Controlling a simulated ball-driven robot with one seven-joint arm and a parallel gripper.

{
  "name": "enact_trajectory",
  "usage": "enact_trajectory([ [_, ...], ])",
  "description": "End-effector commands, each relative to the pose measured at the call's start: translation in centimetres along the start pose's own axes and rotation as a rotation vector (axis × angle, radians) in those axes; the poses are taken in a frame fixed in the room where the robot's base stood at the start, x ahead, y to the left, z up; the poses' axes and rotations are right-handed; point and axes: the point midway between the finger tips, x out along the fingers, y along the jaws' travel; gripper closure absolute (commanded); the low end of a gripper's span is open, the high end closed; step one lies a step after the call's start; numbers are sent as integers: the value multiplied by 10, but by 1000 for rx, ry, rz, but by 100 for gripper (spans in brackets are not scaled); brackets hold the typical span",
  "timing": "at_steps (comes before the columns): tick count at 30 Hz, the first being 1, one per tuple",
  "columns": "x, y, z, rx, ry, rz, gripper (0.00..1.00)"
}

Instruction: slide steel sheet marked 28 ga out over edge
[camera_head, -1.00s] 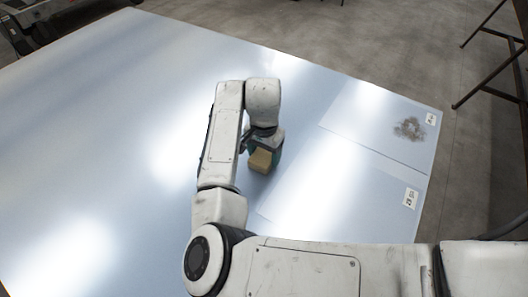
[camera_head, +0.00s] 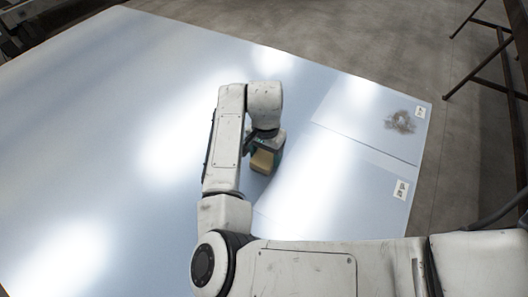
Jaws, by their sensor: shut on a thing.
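Two thin steel sheets lie flat on the big pale table at its right side. The nearer sheet (camera_head: 345,190) has a white label (camera_head: 401,189) at its right edge; the print is too small to read surely, so I cannot confirm 28 ga. The farther sheet (camera_head: 365,110) has a white label (camera_head: 420,112) and a brown stain. My gripper (camera_head: 268,150) points down just left of the sheets, shut on a tan block (camera_head: 263,161) with a green part. Its fingertips are mostly hidden. I cannot tell whether the block touches the table or the nearer sheet's edge.
The table top (camera_head: 110,130) is wide and bare to the left. Its right edge runs close beside the sheets' labelled ends, with grey floor (camera_head: 455,150) beyond. A dark metal frame (camera_head: 490,60) stands at the upper right. My forearm covers the table's near part.

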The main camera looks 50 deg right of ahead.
Motion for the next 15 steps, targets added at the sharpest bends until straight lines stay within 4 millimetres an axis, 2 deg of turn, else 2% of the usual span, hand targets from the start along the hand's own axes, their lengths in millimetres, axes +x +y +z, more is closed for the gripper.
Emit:
enact_trajectory([
  [15,0,15,1,0,-1,1,60],
])
